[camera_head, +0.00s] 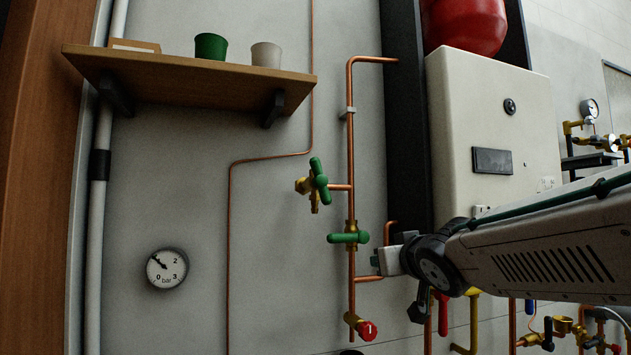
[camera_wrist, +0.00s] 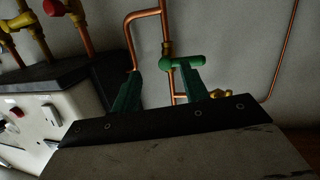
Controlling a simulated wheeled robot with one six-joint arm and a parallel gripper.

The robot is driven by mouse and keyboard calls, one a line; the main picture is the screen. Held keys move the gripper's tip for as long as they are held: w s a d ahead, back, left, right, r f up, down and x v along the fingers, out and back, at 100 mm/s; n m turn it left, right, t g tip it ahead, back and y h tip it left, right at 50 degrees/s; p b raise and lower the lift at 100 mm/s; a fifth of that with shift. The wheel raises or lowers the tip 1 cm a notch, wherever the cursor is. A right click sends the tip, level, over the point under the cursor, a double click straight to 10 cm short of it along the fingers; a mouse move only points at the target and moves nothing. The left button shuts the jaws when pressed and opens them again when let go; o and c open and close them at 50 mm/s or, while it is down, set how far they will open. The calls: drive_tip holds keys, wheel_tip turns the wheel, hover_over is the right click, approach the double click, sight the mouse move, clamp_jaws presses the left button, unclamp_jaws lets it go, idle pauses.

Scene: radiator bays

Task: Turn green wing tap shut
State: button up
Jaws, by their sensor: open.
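A green wing tap (camera_head: 348,238) sits on the vertical copper pipe in the head view, its bar lying crosswise to the pipe. The same green bar shows in the wrist view (camera_wrist: 184,62), just beyond my fingertips. My gripper (camera_head: 377,259) is open and empty, to the lower right of that tap in the head view. In the wrist view my gripper (camera_wrist: 163,82) has green fingers spread apart. I cannot tell whether a finger touches the bar. A second green-handled tap (camera_head: 319,180) with a brass body is higher up on a side branch, its handle nearly upright.
A red knob (camera_head: 366,330) is at the pipe's lower end. A dial gauge (camera_head: 166,268) is on the wall at left. A wooden shelf (camera_head: 190,75) holds a green cup (camera_head: 210,46) and a pale cup (camera_head: 266,54). A white boiler box (camera_head: 495,120) stands behind my arm.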

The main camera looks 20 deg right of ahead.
drive_tip(key=w+a+r+n+t+y, duration=0.25)
drive_tip(key=w+r+t+y, duration=0.2)
drive_tip(key=r, duration=0.45)
drive_tip(key=n+g+y, duration=0.3)
drive_tip(key=n+y, duration=0.7)
drive_tip(key=y, duration=0.3)
approach(323, 174)
drive_tip(key=x, duration=1.1)
drive_tip(key=shift+w, duration=0.1)
